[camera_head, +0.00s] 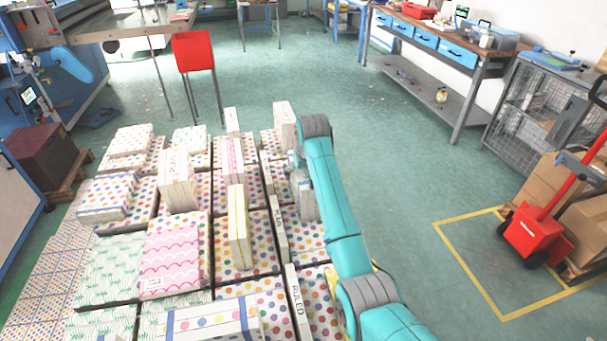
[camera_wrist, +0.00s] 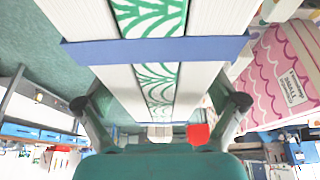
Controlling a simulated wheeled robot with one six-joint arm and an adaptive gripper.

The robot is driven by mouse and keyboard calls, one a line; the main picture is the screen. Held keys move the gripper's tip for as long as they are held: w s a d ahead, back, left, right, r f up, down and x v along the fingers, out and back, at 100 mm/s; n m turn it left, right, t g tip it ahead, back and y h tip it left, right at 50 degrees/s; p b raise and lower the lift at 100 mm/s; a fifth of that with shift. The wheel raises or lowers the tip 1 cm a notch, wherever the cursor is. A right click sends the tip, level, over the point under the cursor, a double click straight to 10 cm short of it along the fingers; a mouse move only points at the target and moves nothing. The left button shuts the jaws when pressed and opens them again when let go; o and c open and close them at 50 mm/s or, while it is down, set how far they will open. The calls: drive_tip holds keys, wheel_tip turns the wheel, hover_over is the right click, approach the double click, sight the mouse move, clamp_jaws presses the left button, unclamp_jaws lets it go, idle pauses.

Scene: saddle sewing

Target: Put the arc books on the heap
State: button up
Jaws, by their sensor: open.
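In the wrist view a bundle of white-paged books with green arc-patterned spines (camera_wrist: 150,18) and a blue band (camera_wrist: 150,50) fills the upper middle. My gripper (camera_wrist: 161,102) is open, with one finger on each side of the bundle's lower part; I cannot tell whether they touch it. In the head view my gripper (camera_head: 294,162) is small and partly hidden by my arm, at the right side of the book stacks. A pink arc-patterned book with a white label (camera_head: 172,258) lies flat on a stack. Which stack is the heap is not clear.
Dotted stacks (camera_head: 245,255) fill the floor at left, with upright books among them, including a yellow-edged one (camera_head: 238,225). A red bin (camera_head: 193,51) stands behind. A workbench (camera_head: 440,50), wire cage (camera_head: 535,105) and red hand truck (camera_head: 535,235) are right. The middle-right floor is clear.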

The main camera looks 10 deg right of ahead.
drive_tip(key=v, duration=1.1)
drive_tip(key=shift+r, duration=0.15)
drive_tip(key=shift+s, duration=0.1)
drive_tip(key=shift+d, duration=0.1)
